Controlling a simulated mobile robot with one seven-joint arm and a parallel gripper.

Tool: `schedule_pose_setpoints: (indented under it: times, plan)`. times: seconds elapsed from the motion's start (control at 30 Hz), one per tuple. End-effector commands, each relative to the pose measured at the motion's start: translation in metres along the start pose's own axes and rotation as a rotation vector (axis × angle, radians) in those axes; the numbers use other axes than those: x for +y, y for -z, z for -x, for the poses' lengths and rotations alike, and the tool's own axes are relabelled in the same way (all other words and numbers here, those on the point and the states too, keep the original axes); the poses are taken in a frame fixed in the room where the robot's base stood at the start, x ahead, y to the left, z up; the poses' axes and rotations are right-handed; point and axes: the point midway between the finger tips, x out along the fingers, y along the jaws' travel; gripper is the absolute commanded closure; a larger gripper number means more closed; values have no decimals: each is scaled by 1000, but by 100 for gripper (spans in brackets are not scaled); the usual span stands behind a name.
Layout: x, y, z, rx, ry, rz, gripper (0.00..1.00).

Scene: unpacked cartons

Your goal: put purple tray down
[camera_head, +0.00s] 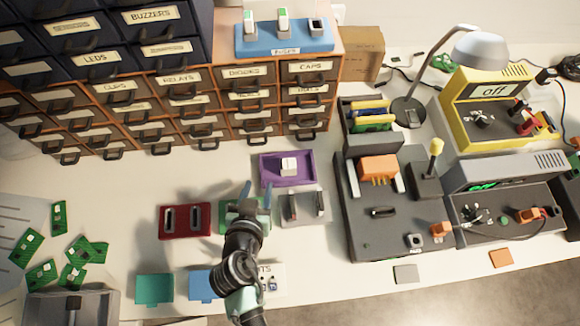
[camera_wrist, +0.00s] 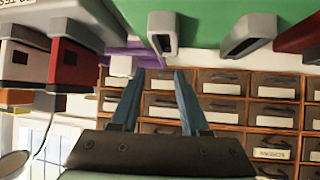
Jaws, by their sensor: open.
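The purple tray (camera_head: 268,170) lies on the white worktop, in front of the drawer cabinet, with a small white block (camera_head: 289,163) in it. In the wrist view the tray shows as a purple strip (camera_wrist: 146,61) just beyond my fingertips. My gripper (camera_head: 255,194) is open, its two blue-grey fingers apart with nothing seen between them. In the head view it is left of and nearer than the tray, over a green tray (camera_head: 233,211) that it partly covers. In the wrist view my gripper (camera_wrist: 159,75) points toward the purple strip. I cannot tell whether a finger touches the tray.
A red tray (camera_head: 174,232) and a grey tray (camera_head: 291,222) flank the green one. The drawer cabinet (camera_head: 219,133) stands close behind. A dark workstation (camera_head: 355,225) is to the right. Green boards (camera_head: 92,249) lie left. Worktop left of the purple tray is clear.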

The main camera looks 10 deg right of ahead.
Motion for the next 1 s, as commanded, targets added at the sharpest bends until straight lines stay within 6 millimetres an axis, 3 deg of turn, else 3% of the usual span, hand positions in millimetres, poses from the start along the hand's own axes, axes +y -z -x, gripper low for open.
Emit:
schedule_pose_setpoints:
  times: [0.1, 0.37, 0.7, 1.0]
  plan:
    - [0, 1, -15, 0, -1, 1, 55]
    - [-2, 5, -31, 0, -1, 0, 55]
    - [-8, 12, -71, -1, -2, 0, 55]
    - [-7, 11, -74, -2, -2, 0, 55]
